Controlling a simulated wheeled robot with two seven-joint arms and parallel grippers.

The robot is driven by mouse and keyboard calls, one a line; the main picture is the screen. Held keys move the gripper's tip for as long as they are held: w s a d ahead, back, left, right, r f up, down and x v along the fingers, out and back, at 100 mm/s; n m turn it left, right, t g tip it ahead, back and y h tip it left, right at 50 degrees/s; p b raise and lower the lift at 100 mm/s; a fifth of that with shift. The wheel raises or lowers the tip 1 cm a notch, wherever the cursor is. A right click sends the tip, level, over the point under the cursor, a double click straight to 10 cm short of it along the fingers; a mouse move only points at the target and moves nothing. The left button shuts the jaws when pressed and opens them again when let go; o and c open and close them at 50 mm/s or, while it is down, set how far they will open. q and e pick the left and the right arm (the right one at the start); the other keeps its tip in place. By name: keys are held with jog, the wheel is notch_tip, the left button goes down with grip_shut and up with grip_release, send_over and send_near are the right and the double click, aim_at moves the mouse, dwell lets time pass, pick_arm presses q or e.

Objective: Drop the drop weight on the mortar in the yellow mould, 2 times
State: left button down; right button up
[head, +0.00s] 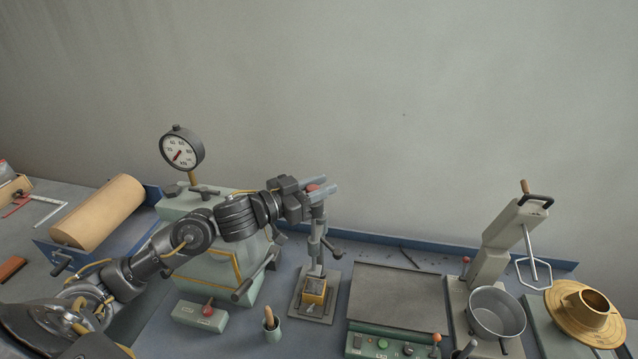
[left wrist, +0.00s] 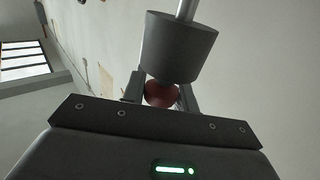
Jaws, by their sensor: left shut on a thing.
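The yellow mould (head: 314,288) sits on a dark base plate (head: 329,296) in the head view. The slim grey drop-weight stand rises upright above it. The drop weight (head: 317,211) is a dark grey cylinder high on the stand, just below my left gripper (head: 320,185). My left gripper is shut on the red knob of the drop weight, with the arm reaching in from the left. In the left wrist view the red knob (left wrist: 161,95) is between the fingers, against the grey weight (left wrist: 178,47) on its bright rod. The mortar surface is too small to make out. My right gripper is out of view.
A green machine with a dial gauge (head: 182,148) stands close left of the stand. A flat dark plate on a green control box (head: 399,296) is close right.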

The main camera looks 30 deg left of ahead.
pick_arm(q)
jog(key=shift+a+r, duration=0.1)
jog(key=shift+r, duration=0.2)
jog(key=c, duration=1.3)
grip_release()
jog(key=shift+r, duration=0.1)
jog(key=shift+o, duration=1)
jog(key=shift+s+f, duration=0.15)
jog(key=shift+f, duration=0.1)
jog(key=b+v, duration=0.2)
jog(key=v, duration=0.2)
jog(key=b+v, duration=0.2)
jog(key=v, duration=0.2)
jog(key=shift+s+a+f, duration=0.2)
jog(key=shift+s+a, duration=0.05)
jog(key=shift+s, duration=0.05)
jog(key=shift+b+v, duration=0.4)
jog(key=shift+v, duration=0.55)
